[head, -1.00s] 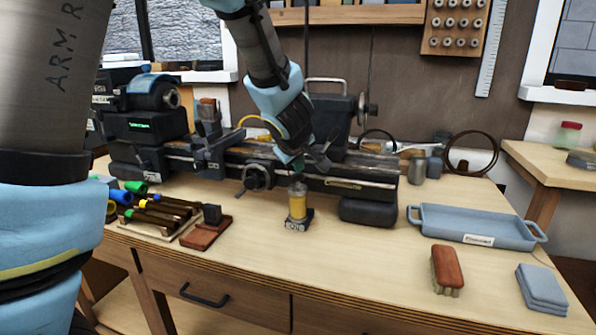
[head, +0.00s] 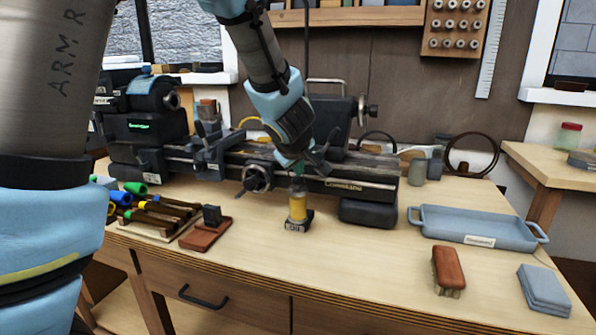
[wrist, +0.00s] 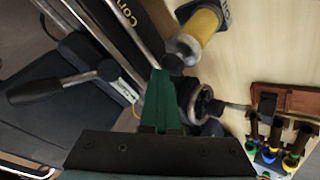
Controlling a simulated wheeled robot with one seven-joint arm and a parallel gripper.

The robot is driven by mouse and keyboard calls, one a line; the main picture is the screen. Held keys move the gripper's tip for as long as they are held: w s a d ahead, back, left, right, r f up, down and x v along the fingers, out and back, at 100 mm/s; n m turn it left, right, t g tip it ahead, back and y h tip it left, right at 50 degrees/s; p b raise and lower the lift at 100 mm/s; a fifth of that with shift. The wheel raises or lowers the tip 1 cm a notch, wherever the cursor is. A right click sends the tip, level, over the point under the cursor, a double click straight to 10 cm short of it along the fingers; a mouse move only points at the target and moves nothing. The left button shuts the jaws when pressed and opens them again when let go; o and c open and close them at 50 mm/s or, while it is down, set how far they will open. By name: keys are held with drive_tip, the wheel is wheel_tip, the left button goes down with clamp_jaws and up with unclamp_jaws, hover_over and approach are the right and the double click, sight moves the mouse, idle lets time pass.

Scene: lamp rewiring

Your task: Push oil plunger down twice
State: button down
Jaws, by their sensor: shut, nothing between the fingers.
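The oil pot (head: 297,208) stands upright on the bench in front of the lathe, with a yellow body, a dark top and a labelled base. In the wrist view the oil pot (wrist: 199,34) is at the top, with its dark plunger knob (wrist: 173,63) right at my fingertips. My gripper (head: 298,172) is directly above the pot, pointing down. Its green fingers (wrist: 160,78) are closed together and empty. I cannot tell whether the fingertips touch the knob.
The lathe (head: 340,187) runs close behind the pot. A rack of colour-handled tools (head: 150,215) and a brown block (head: 206,234) are to the left. A blue tray (head: 475,228), a brush (head: 447,268) and folded cloths (head: 543,288) are to the right. The bench in front is clear.

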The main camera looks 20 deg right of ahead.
sight(299, 180)
drive_tip(key=shift+r+p, duration=1.7)
drive_tip(key=shift+p, duration=0.2)
wheel_tip(299, 180, up, 5)
drive_tip(key=p, duration=0.5)
drive_tip(key=shift+a, duration=0.1)
